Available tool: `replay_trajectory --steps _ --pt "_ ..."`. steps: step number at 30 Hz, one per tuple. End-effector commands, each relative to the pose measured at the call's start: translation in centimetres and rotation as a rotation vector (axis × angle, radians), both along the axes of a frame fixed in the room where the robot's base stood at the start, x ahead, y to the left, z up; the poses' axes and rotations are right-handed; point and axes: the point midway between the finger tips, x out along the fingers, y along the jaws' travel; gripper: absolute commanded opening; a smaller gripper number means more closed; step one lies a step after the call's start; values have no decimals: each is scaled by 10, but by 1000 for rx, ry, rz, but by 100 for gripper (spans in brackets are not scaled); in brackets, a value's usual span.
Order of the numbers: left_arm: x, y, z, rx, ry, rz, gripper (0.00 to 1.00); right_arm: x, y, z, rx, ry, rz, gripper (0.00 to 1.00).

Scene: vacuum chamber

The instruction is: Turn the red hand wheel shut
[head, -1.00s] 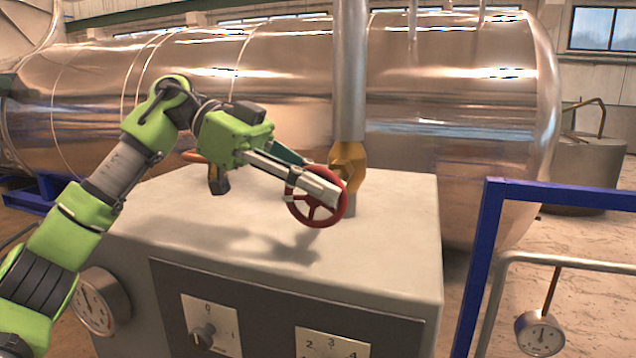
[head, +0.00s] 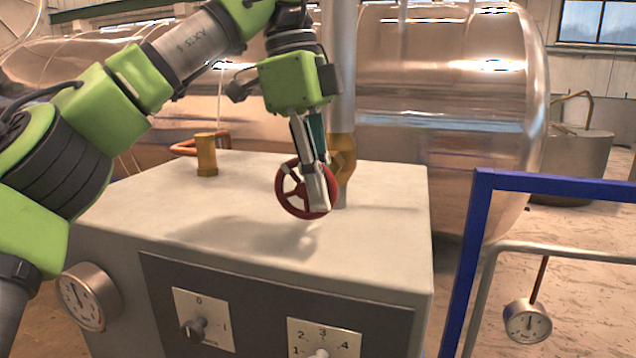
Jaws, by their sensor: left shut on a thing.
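The red hand wheel (head: 287,203) stands upright on the front of a brass valve (head: 343,158), above the grey cabinet's top. It has a round rim and spokes. My left gripper (head: 318,192) comes down on the wheel from above and is shut on its rim at the right side. The fingers hide part of the rim and the hub. My right gripper is not in view.
The grey cabinet (head: 385,225) carries two dial knobs on its front and a gauge (head: 88,297) at its left. A brass post (head: 206,155) stands on its top. A steel pipe rises above the valve. A blue frame (head: 470,255) stands at the right.

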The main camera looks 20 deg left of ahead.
Motion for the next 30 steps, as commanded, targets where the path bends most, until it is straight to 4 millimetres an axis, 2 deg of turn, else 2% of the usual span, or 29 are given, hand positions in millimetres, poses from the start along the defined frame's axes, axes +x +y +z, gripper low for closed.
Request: replay_trajectory --steps 15,24,30 --pt "0 -1 -9 471 -20 2 0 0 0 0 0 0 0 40" --pt "0 1 -15 652 -22 0 0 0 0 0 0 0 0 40" --pt "0 1 -17 713 -23 -1 0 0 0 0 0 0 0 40"
